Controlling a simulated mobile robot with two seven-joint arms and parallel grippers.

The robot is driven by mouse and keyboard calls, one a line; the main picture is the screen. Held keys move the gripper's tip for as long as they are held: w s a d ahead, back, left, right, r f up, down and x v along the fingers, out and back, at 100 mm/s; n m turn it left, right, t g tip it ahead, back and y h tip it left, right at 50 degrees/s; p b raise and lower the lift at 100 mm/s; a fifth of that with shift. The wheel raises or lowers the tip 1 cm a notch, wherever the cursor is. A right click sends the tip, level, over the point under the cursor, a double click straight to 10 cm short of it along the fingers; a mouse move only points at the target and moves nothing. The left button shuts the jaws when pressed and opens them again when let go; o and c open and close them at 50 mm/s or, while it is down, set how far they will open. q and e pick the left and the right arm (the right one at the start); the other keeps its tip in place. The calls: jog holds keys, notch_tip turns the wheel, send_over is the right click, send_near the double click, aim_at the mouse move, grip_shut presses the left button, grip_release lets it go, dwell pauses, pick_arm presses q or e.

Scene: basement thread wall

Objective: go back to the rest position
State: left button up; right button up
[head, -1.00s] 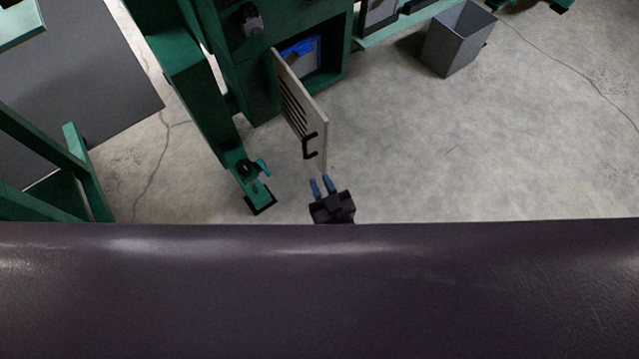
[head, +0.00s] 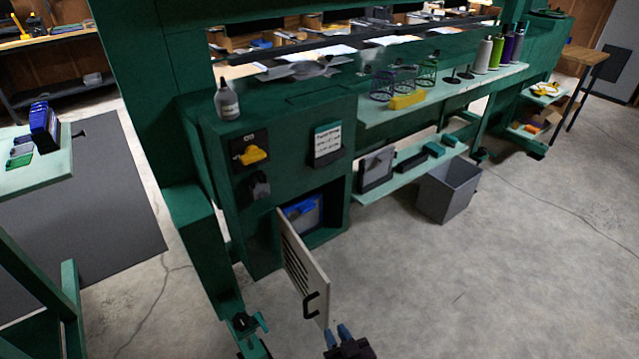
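My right gripper (head: 342,335) shows at the bottom edge of the head view. Its two blue fingers are apart with nothing between them. It is just below and right of the free lower corner of the cabinet door (head: 305,275); I cannot tell whether they touch. The slatted grey door with a black handle (head: 311,304) stands open. My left gripper is not in view.
Behind the door, the green cabinet (head: 262,210) holds a blue-and-grey item (head: 303,214). A grey bin (head: 447,190) stands on the floor to the right. A dark mat (head: 75,215) lies at left.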

jog(key=s+d+r+m+g+h+p, duration=0.1)
jog(key=s+d+r+h, duration=0.1)
jog(key=s+d, duration=0.6)
jog(key=s+d+r+m+g+h+p, duration=0.1)
jog(key=s+d+r+g+h, duration=0.1)
jog(key=s+d, duration=0.7)
jog(key=d+r+h, duration=0.1)
jog(key=d, duration=0.5)
jog(key=shift+d+r+h, duration=0.2)
jog(key=shift+d+h, duration=0.1)
jog(key=shift+h, duration=0.1)
